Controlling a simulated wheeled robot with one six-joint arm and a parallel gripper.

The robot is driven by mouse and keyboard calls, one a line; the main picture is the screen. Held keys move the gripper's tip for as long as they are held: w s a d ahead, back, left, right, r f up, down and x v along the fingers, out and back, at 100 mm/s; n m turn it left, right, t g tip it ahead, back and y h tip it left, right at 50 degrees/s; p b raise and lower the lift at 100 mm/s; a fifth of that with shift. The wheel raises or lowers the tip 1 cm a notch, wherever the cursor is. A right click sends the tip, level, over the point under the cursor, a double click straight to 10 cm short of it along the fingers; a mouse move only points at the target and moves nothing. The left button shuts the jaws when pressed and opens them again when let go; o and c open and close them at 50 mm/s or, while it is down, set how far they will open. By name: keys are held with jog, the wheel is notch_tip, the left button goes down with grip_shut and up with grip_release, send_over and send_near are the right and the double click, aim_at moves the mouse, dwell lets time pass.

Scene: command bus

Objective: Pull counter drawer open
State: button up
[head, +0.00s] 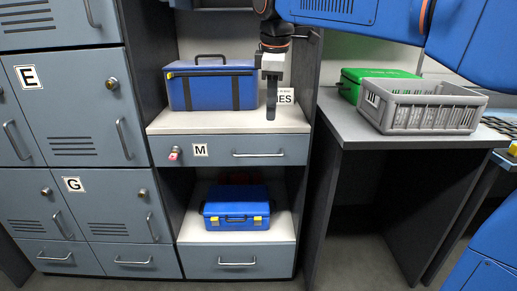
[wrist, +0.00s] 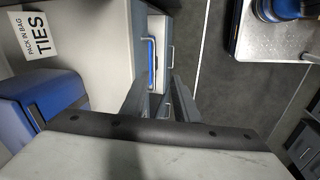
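The counter drawer (head: 228,151) is the grey-blue front marked M, under the white countertop (head: 238,121). It looks shut, flush with the cabinet. Its silver bar handle (head: 259,155) is right of the middle, and a lock with a pink-red tag (head: 174,153) is at the left. My gripper (head: 271,110) points down above the counter's right part in the head view, higher than the handle and apart from it. In the wrist view my gripper's two fingers (wrist: 160,85) stand apart with nothing seen between them. A bar handle (wrist: 152,63) shows beyond them, beside the counter edge.
A blue toolbox (head: 211,84) and a TIES sign (head: 285,96) stand on the counter. A blue case (head: 236,209) lies on the shelf below. Grey lockers (head: 75,110) flank the left. A desk at the right bears a grey crate (head: 425,105) and a green box (head: 360,78).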

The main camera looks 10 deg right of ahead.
aim_at(259, 156)
jog(key=w+a+n, duration=0.2)
jog(key=a, duration=0.1)
jog(key=x, duration=1.6)
jog(key=shift+w+f, duration=0.1)
jog(key=shift+f, duration=0.1)
grip_shut()
